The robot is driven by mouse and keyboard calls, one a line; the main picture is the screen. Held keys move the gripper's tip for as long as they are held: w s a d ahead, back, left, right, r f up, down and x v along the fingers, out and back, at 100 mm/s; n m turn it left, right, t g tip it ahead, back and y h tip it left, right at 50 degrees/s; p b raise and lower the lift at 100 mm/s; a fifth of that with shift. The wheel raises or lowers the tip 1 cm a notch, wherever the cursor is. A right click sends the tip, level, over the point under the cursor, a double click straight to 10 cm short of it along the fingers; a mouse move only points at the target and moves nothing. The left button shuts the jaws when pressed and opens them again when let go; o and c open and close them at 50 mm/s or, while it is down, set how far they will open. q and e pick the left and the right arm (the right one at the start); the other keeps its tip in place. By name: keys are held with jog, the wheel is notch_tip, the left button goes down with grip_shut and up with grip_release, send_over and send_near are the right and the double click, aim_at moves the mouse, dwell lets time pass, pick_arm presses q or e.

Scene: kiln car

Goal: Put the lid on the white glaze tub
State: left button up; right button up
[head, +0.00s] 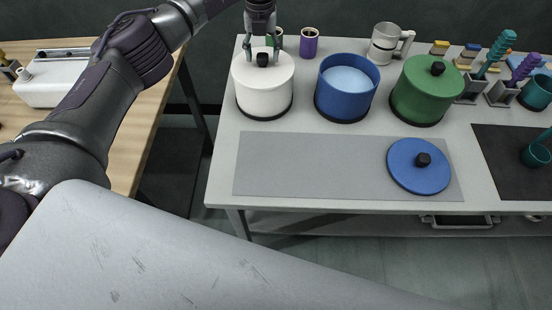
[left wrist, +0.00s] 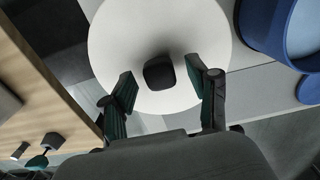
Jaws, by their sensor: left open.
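The white glaze tub (head: 264,104) stands at the left end of the grey table. A white lid (head: 280,66) with a black knob (head: 262,60) lies on top of it and looks level. In the left wrist view the white lid (left wrist: 115,40) fills the upper middle, with the knob (left wrist: 159,73) between the fingers. My left gripper (head: 262,50) is open, pointing down over the lid, with its fingers on either side of the knob. I see gaps between fingers and knob in the wrist view. My right gripper is not in view.
An open blue tub (head: 347,105) stands right of the white one, then a green lidded tub (head: 418,102). A blue lid (head: 405,172) lies on the grey mat (head: 300,165), whose left part is clear. Cups (head: 309,43) and a white mug (head: 384,45) stand behind.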

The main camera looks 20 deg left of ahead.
pick_arm(q)
jog(key=shift+r+p, duration=2.5)
jog(key=shift+r, duration=1.35)
jog(key=shift+r, duration=0.1)
notch_tip(320, 180, up, 12)
jog(key=shift+f, duration=0.2)
